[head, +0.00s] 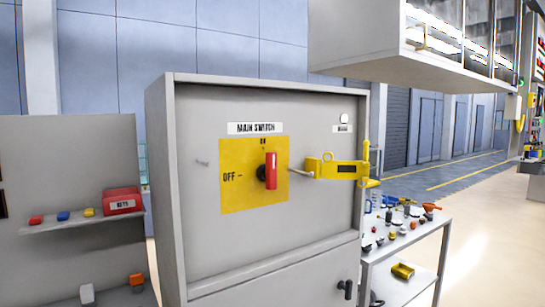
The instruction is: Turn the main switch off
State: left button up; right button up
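The main switch has a red handle (271,171) on a black hub, mounted on a square yellow plate (237,191). The handle stands upright, with its upper end toward the ON mark at the top of the plate. The OFF mark (229,177) is at the left of the plate. A label (255,128) reading MAIN SWITCH is above it. The plate is on the recessed front of a grey cabinet (200,240). Neither of my grippers shows in the head view, and nothing is touching the handle.
A yellow bracket-like piece (338,169) sits right of the plate, beside a light peg (300,174). A cart (437,237) with several small items stands at the right. A shelf (75,221) with a red box (121,201) is at the left. A white overhead cabinet (360,45) hangs upper right.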

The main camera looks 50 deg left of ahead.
aim_at(267, 173)
jog(key=k+j+u, duration=0.1)
jog(key=u, duration=0.25)
jog(key=k+j+u, duration=0.1)
jog(key=u, duration=0.25)
jog(key=j+u, duration=0.4)
jog(key=k+l, duration=0.05)
